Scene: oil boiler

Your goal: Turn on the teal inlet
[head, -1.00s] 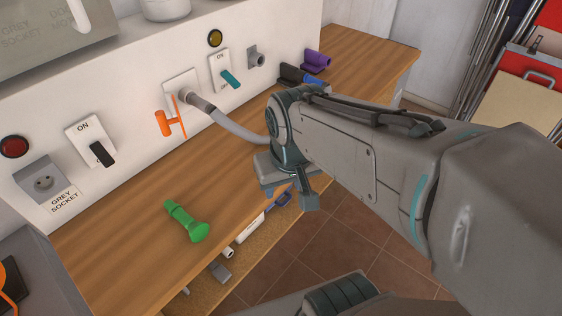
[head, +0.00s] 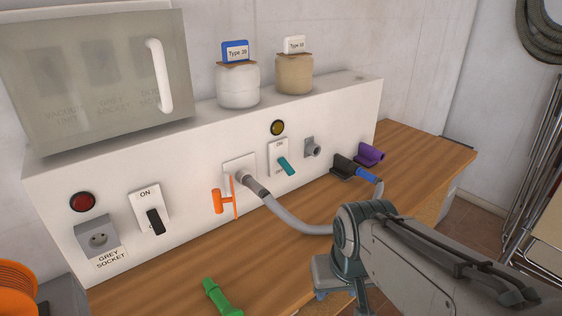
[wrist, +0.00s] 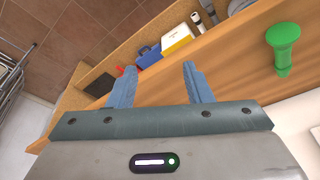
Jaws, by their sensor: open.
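The teal lever (head: 286,166) sits on a white switch plate (head: 276,150) marked ON, on the front of the white panel. It points down and to the right. A round yellow lamp (head: 277,128), which looks dark, is above the plate. My gripper (wrist: 158,70) is open and empty in the wrist view, its two blue fingers apart over the bench edge. The lever does not show in the wrist view.
A grey hose (head: 300,222) runs from a panel socket beside an orange valve handle (head: 218,201). A grey outlet (head: 312,148) is right of the lever. Black and purple (head: 369,155) pieces stand farther right.

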